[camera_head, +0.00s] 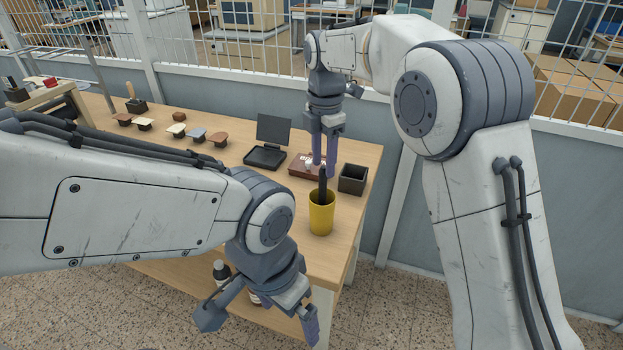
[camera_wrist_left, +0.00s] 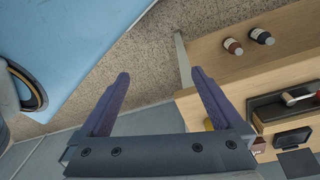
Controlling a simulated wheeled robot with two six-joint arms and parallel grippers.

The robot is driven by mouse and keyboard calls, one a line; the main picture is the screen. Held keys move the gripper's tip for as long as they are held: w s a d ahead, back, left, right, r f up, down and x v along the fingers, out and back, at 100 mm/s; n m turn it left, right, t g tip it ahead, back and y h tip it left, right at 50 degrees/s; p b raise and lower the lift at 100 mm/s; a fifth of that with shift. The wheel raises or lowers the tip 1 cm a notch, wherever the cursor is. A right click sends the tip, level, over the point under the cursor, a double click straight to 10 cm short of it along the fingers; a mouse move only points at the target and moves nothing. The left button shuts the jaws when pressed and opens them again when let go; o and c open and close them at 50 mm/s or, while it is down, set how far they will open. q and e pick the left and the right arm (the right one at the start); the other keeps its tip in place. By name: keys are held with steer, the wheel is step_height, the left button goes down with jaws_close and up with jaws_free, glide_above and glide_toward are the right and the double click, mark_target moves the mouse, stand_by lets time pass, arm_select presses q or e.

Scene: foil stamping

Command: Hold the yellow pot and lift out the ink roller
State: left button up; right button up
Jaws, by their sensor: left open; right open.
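The yellow pot (camera_head: 321,218) stands upright near the right end of the wooden table. The dark handle of the ink roller (camera_head: 322,186) sticks up out of it; the rest of the roller is hidden inside. My right gripper (camera_head: 324,170) points down just above the pot, its fingers around or right behind the top of the handle; I cannot tell if they touch. It is open. My left gripper (camera_head: 262,325) is open and empty, in front of the table edge and lower than the pot. In the left wrist view its fingers (camera_wrist_left: 160,100) are wide apart with a sliver of the yellow pot (camera_wrist_left: 209,124) behind one finger.
A black stand (camera_head: 266,157) and several stamps (camera_head: 176,130) are further left. Bottles (camera_head: 221,270) stand on the lower shelf near my left gripper.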

arm_select(q)
steer(key=w+a+f+t, duration=0.1)
steer(key=w+f+t, duration=0.15)
steer(key=w, duration=0.65)
steer(key=w+a+f+t, duration=0.1)
steer(key=w+a+t, duration=0.15)
steer(key=w, duration=0.65)
steer(key=m+t+h, duration=0.2)
steer(key=h, duration=0.2)
glide_toward(312, 217)
steer(key=w+f, duration=0.1)
steer(key=w+a+f, duration=0.2)
steer(key=f, duration=0.1)
steer(key=shift+w+f+m+h, duration=0.3)
steer(key=shift+m+h, duration=0.1)
steer(key=shift+h, duration=0.3)
steer(key=shift+s+d+f+h, duration=0.1)
steer(key=shift+f+h, duration=0.1)
steer(key=shift+h, duration=0.5)
steer(key=shift+s+h, duration=0.15)
steer(key=shift+h, duration=0.45)
steer(key=shift+s+r+h, duration=0.2)
steer(key=shift+s+h, duration=0.25)
steer(key=shift+h, duration=0.45)
steer(key=shift+m, duration=0.3)
steer(key=x, duration=1)
steer(key=shift+w+d+r, duration=0.15)
steer(key=shift+w+d, duration=0.05)
steer(key=shift+d, duration=0.05)
